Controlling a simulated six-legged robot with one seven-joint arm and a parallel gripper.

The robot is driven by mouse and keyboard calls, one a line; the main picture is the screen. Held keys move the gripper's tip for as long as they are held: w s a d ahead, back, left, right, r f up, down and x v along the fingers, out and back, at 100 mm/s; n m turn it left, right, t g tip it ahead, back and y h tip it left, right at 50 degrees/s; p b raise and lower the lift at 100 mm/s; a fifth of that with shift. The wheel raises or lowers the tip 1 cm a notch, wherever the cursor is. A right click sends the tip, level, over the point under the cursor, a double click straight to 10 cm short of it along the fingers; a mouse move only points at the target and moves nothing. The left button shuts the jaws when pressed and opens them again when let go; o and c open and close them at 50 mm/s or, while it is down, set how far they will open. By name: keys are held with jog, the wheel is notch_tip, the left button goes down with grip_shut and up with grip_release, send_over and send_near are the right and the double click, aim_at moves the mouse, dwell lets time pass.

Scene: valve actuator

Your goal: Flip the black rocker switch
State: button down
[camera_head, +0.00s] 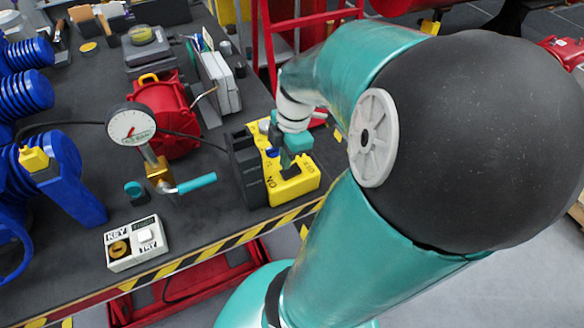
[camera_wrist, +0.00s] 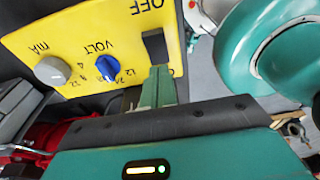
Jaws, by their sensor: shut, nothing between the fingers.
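The black rocker switch (camera_wrist: 155,47) sits on a yellow panel (camera_wrist: 75,35) in the wrist view, just below the OFF label. My gripper's teal fingers (camera_wrist: 158,72) are shut and empty. Their tips show right at the lower end of the switch; I cannot tell whether they touch it. In the head view the yellow device (camera_head: 301,183) stands near the table's edge, with my gripper (camera_head: 287,160) over it.
A blue VOLT knob (camera_wrist: 107,68) and a grey mA knob (camera_wrist: 50,70) share the panel. A gauge (camera_head: 130,125) with a teal-handled valve (camera_head: 197,184) and a red reel (camera_head: 166,115) stand left of the device. A key box (camera_head: 136,244) sits near the striped edge.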

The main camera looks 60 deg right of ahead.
aim_at(287, 173)
notch_tip(287, 173, up, 5)
jog(key=shift+f, duration=0.1)
dwell(0.5)
dwell(0.6)
